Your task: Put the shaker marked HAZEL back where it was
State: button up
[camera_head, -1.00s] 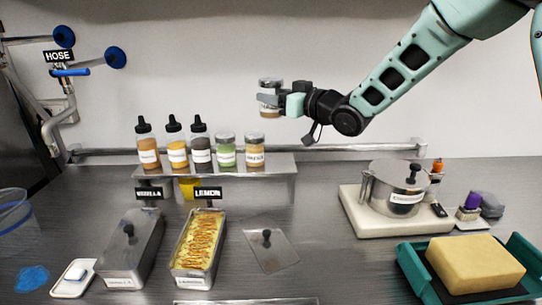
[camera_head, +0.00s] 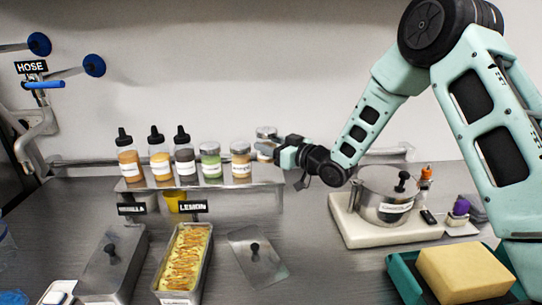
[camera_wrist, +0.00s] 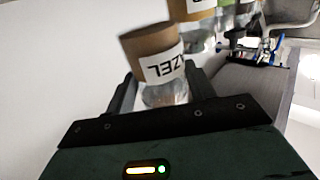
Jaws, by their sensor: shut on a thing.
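The HAZEL shaker (camera_head: 266,143) is a clear jar with a white label and brown contents. My gripper (camera_head: 277,151) is shut on it from the right. In the wrist view the shaker (camera_wrist: 158,62) sits between the fingers, and the end of its name reads upside down. It is at the right end of the metal shelf (camera_head: 230,190), just right of a tan shaker (camera_head: 240,160). Its base appears slightly above or behind the shelf top; I cannot tell whether it touches.
A green shaker (camera_head: 210,160) and several dark-capped squeeze bottles (camera_head: 160,155) fill the shelf's left and middle. Below are the LEMON pan (camera_head: 186,258), a lidded pan (camera_head: 112,262) and a loose lid (camera_head: 257,262). A steel pot (camera_head: 385,190) stands to the right.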

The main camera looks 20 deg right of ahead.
jog(key=shift+f+p, duration=0.3)
jog(key=shift+f, duration=1.75)
jog(key=shift+f, duration=0.2)
jog(key=o, duration=1)
jog(key=shift+r, duration=0.1)
